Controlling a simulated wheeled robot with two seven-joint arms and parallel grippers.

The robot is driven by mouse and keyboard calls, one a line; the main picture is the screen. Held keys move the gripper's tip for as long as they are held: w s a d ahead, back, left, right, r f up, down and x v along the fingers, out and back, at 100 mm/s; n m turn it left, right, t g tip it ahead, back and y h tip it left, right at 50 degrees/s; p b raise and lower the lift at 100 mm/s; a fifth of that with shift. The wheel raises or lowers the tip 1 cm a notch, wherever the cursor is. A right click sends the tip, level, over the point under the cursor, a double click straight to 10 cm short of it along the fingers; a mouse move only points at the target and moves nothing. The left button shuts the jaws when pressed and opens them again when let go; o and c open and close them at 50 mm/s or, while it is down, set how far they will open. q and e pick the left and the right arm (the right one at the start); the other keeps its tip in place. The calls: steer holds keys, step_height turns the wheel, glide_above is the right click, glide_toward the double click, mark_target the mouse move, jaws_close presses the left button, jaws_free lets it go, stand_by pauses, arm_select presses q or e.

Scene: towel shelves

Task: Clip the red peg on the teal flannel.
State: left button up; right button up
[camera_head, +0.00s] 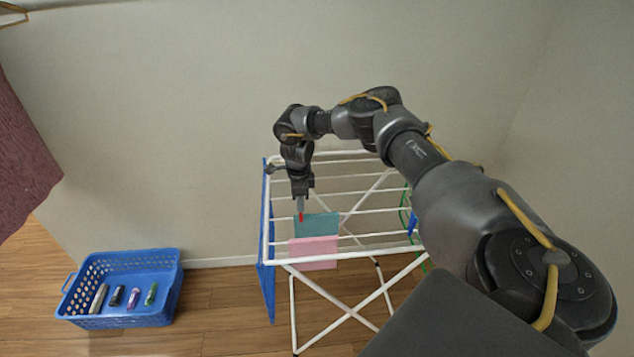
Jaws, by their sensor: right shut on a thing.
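The teal flannel (318,225) hangs over a rail of the white drying rack, behind a pink cloth. My right gripper (300,214) points down at the teal flannel's upper left corner. It is shut on the red peg (301,217), which shows as a small red spot at the fingertips. The peg is at or very near the flannel's top edge; whether it grips the cloth is too small to tell. My left gripper is not in view.
The drying rack (268,225) has blue end panels and crossed white legs. The pink cloth (313,252) hangs on a nearer rail. A blue basket (160,318) with several small rolled items stands on the wooden floor at left. A dark red cloth (20,150) hangs at the left edge.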

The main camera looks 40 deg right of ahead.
steer(key=shift+f, duration=0.55)
stand_by(0.4)
steer(key=o, duration=1.2)
steer(key=shift+r, duration=0.1)
steer(key=shift+r+p, duration=2.6)
steer(key=shift+r, duration=0.85)
